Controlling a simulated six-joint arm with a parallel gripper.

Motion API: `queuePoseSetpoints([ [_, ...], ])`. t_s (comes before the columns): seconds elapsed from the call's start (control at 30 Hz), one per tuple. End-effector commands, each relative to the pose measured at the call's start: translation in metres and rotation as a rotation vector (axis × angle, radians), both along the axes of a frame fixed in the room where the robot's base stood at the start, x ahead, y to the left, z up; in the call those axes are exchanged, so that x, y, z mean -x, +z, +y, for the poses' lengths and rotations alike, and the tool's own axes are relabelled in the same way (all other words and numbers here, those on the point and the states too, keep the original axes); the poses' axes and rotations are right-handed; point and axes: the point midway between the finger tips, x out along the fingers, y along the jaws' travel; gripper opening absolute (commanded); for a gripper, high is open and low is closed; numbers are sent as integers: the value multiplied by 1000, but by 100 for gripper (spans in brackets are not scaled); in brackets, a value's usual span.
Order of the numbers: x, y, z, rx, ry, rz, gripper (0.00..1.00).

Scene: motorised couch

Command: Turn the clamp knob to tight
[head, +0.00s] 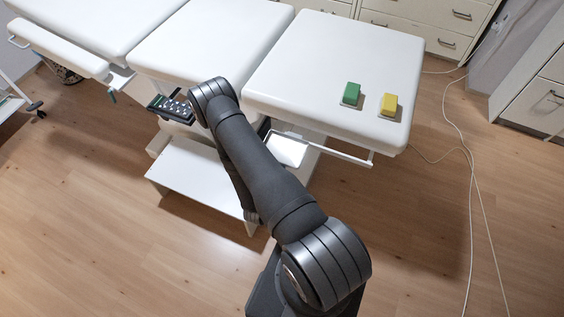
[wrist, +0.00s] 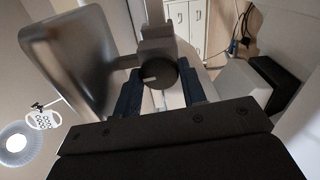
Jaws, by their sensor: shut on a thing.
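The clamp knob (wrist: 162,74) is a dark round knob in the middle of the wrist view. A short pale mark on its face points left and slightly down. It sits below a grey clamp block (wrist: 156,45). My gripper (wrist: 161,90) has its two dark blue fingers on either side of the knob and is shut on it. In the head view my arm and the couch hide the gripper and the knob.
A grey panel (wrist: 70,62) stands close at the left in the wrist view. The white couch (head: 330,62) carries a green block (head: 351,93) and a yellow block (head: 389,103). A handset (head: 172,107) hangs by its side. Cables (head: 474,190) cross the floor at right.

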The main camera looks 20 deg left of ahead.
Motion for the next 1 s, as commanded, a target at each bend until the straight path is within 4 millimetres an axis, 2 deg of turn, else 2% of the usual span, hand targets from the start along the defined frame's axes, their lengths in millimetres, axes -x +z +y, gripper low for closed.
queuePoseSetpoints([
  [0.3,1,0,0,-104,3,2,15],
  [0.8,1,0,0,-122,2,2,15],
  [0.83,1,0,0,-122,2,2,42],
  [0.9,1,0,0,-122,2,2,56],
  [0.93,1,0,0,-122,2,1,59],
  [1.0,0,0,0,-122,1,1,59],
])
